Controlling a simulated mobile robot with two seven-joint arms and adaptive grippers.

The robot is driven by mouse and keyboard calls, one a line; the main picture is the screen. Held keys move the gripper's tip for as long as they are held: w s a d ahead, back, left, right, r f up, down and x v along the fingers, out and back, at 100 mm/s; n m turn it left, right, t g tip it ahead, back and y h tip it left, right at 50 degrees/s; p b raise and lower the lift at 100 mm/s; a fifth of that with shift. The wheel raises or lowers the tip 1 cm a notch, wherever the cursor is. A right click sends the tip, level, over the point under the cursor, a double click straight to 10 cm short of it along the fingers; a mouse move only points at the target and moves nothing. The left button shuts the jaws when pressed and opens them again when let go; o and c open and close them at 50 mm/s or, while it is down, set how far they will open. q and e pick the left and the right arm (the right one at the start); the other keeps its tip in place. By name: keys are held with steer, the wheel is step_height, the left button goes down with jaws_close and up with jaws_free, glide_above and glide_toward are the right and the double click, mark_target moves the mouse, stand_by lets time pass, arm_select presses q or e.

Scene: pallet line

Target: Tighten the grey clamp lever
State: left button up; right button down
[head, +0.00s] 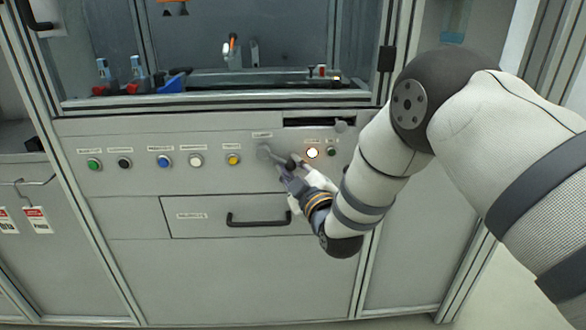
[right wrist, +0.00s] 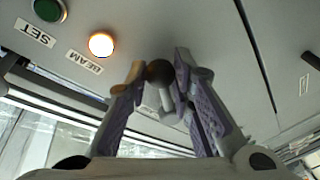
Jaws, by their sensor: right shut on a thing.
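The grey clamp lever shows in the head view as a round grey hub (head: 264,152) on the panel, with a short arm running right and down to a dark ball knob. My right gripper (head: 291,171) is at that knob end, in front of the panel. In the right wrist view the dark ball knob (right wrist: 160,70) sits between the two fingertips of the right gripper (right wrist: 160,76). The gripper is shut on the lever at its knob. The fingers partly hide the lever arm. My left gripper is in neither view.
A lit button (head: 312,153), labelled BEAM in the right wrist view, and a green button (head: 331,151) are close right of the lever. A yellow button (head: 233,159) is left. A black drawer handle (head: 259,219) sticks out below. Free space lies before the lower panel.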

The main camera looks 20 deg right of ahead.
mark_target(262, 171)
steer(key=shift+f, duration=0.15)
steer(key=a+f+m+b, duration=0.1)
steer(key=m, duration=0.2)
steer(key=w+a+f+m+t+h+b, duration=0.1)
steer(key=a+m, duration=0.1)
steer(key=m, duration=0.2)
steer(key=a+f+m+t+b, duration=0.1)
steer(key=m, duration=0.2)
steer(key=shift+w+a+f+m+h, duration=0.15)
steer(key=shift+a+f+m+h, duration=0.15)
steer(key=shift+h, duration=0.1)
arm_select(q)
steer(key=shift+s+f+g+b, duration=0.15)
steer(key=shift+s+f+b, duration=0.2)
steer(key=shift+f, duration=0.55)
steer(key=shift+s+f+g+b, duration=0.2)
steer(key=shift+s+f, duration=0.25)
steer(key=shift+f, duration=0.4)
arm_select(e)
steer(key=shift+w+a+m+t+h, duration=0.15)
steer(key=shift+a+m+h, duration=0.15)
steer(key=shift+m, duration=0.4)
steer(key=shift+w+a+m+t+h, duration=0.1)
steer(key=shift+a+m+t+h, duration=0.1)
steer(key=shift+a+m, duration=0.35)
steer(key=shift+d+m, duration=0.1)
steer(key=shift+m, duration=0.15)
steer(key=c, duration=1.4)
jaws_free()
